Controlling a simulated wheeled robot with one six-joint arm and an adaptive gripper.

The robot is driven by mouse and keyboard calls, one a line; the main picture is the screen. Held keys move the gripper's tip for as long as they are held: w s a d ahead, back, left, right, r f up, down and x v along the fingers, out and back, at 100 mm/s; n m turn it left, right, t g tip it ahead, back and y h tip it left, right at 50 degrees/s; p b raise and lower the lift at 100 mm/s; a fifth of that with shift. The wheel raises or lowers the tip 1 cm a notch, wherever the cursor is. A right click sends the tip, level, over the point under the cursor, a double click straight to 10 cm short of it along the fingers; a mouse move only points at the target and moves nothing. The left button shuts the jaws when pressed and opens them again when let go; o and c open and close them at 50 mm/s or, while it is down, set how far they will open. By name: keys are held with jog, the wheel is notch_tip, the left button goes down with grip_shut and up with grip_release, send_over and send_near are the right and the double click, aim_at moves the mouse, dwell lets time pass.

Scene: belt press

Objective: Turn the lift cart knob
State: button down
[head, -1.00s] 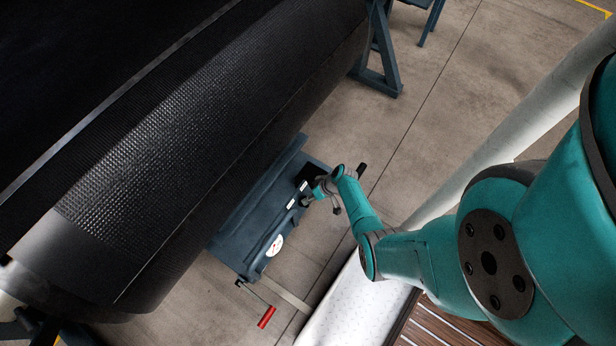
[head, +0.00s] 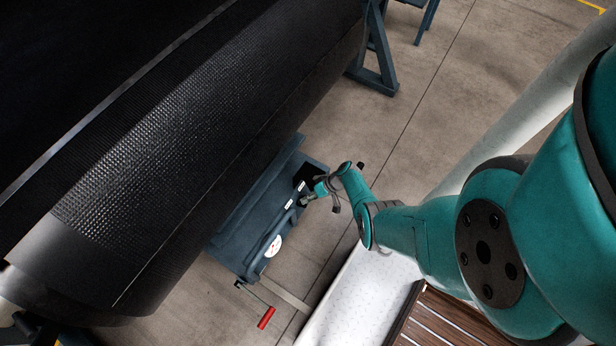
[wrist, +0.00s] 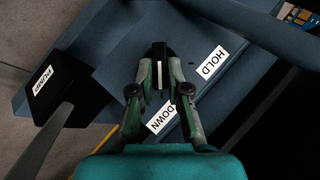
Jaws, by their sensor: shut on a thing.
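The lift cart (head: 245,232) is a blue-grey cart beside the big black roll in the head view. In the wrist view the knob (wrist: 159,54) is a black block with a white line, set on the cart's panel. My gripper (wrist: 160,76) is shut on the knob, one green finger on each side. The white line runs straight up and down, along the fingers. A HOLD label (wrist: 214,62) lies to the upper right and a DOWN label (wrist: 162,116) lies below, partly behind a finger. In the head view my gripper (head: 305,201) is at the cart's right side, and the knob cannot be made out.
A black pedal labelled PUMP (wrist: 46,84) is left of the knob. The black roll (head: 190,130) hangs over the cart's left side. A red handle (head: 266,318) sticks out near the cart's front. Bare floor (head: 420,130) lies to the upper right.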

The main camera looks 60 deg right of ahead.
jog(key=c, duration=1.1)
grip_release()
jog(key=shift+c, duration=0.2)
jog(key=v, duration=1.2)
jog(key=shift+w, duration=0.1)
